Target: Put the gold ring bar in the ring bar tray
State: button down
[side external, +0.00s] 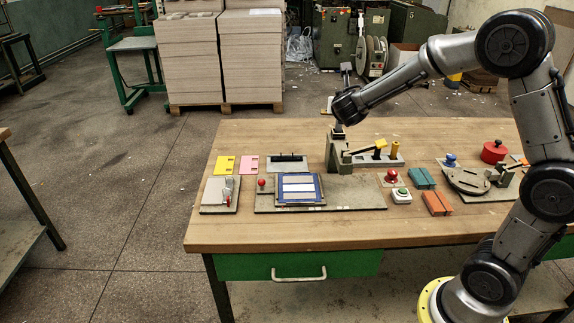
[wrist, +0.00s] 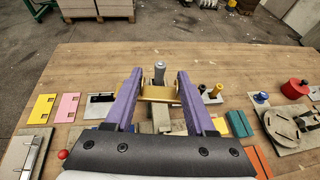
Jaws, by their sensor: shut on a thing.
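The gold ring bar (wrist: 157,94) spans the gap between the two purple fingers of my gripper (wrist: 157,84) in the wrist view. The fingers are shut on it. In the side external view my gripper (side external: 339,127) is over the grey upright block (side external: 337,154) near the middle of the bench, and the bar cannot be made out clearly there. A low grey tray with a dark slot (side external: 287,161) lies left of the block, apart from my gripper. It also shows in the wrist view (wrist: 100,98). I cannot tell for sure that it is the ring bar tray.
A blue-framed panel (side external: 299,189) lies on a grey base in front. Yellow (side external: 224,165) and pink (side external: 249,165) plates are at the left. Red and green buttons, teal and orange pieces crowd the right.

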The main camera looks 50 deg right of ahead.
jog(key=w+a+n+t+y, duration=0.1)
jog(key=w+a+n+t, duration=0.1)
jog(key=w+a, duration=0.35)
send_over(287, 168)
notch_tip(287, 168, down, 21)
jog(key=shift+s+r, duration=0.1)
jog(key=shift+f, duration=1.65)
jog(key=shift+c, duration=1.2)
grip_release()
jog(key=shift+f, duration=0.15)
